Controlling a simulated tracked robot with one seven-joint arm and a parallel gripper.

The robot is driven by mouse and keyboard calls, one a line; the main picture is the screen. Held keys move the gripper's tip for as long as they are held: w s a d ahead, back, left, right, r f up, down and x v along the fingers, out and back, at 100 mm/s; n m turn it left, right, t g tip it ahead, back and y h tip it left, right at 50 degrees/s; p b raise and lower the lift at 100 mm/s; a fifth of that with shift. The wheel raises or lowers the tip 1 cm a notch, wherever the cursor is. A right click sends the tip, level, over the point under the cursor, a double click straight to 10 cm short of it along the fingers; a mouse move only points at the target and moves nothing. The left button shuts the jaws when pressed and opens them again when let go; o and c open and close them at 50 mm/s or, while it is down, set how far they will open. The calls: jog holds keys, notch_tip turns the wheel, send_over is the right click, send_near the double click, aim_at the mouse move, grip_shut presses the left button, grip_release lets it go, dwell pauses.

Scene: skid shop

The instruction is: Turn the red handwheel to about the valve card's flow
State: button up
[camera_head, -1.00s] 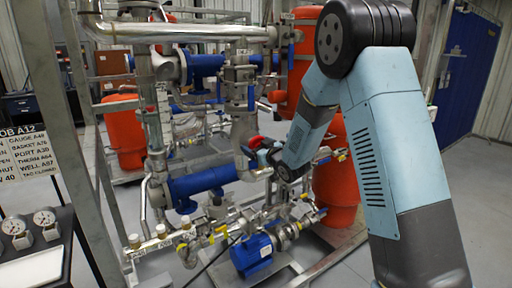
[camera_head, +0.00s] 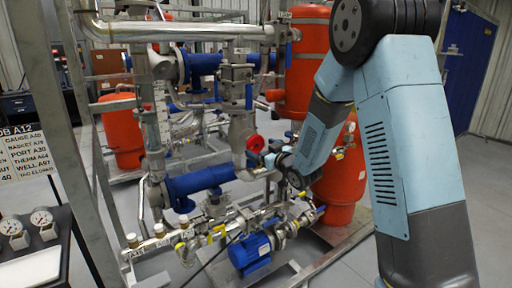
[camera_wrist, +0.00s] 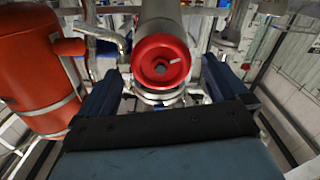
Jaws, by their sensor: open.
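The red handwheel (camera_head: 255,144) sits on the pipework in the middle of the head view. In the wrist view the handwheel (camera_wrist: 161,62) faces me, round, with a pale mark at its upper right and a dark hub. My gripper (camera_wrist: 163,84) is open, with one dark finger on each side of the wheel's lower part in the picture; I cannot tell whether they touch it. In the head view my gripper (camera_head: 270,160) is small, just below and right of the wheel. A valve card with a flow value cannot be made out.
A job board (camera_head: 22,160) with tag lines stands at the left, above a panel of gauges (camera_head: 42,218). Red tanks (camera_head: 340,180), a blue pump (camera_head: 250,253) and steel pipes crowd the skid. A red tank (camera_wrist: 38,62) is close at left in the wrist view. Grey floor is free at right.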

jog(key=v, duration=0.8)
jog(key=s+d+r+m+g+h, duration=0.25)
jog(key=s+d+r+h, duration=0.2)
jog(key=d, duration=0.25)
jog(key=s+d+r+m+g+h, duration=0.1)
jog(key=s+d+r+m+h, duration=0.25)
jog(key=s+d+h, duration=0.2)
jog(key=s+d+r+m+g, duration=0.1)
jog(key=s+d+g, duration=0.1)
jog(key=s, duration=1)
jog(key=s+d+r+m+g, duration=0.1)
jog(key=s+g, duration=0.3)
jog(key=s, duration=0.8)
jog(key=shift+d+r+m, duration=0.15)
jog(key=shift+d+m, duration=0.25)
jog(key=shift+m, duration=0.2)
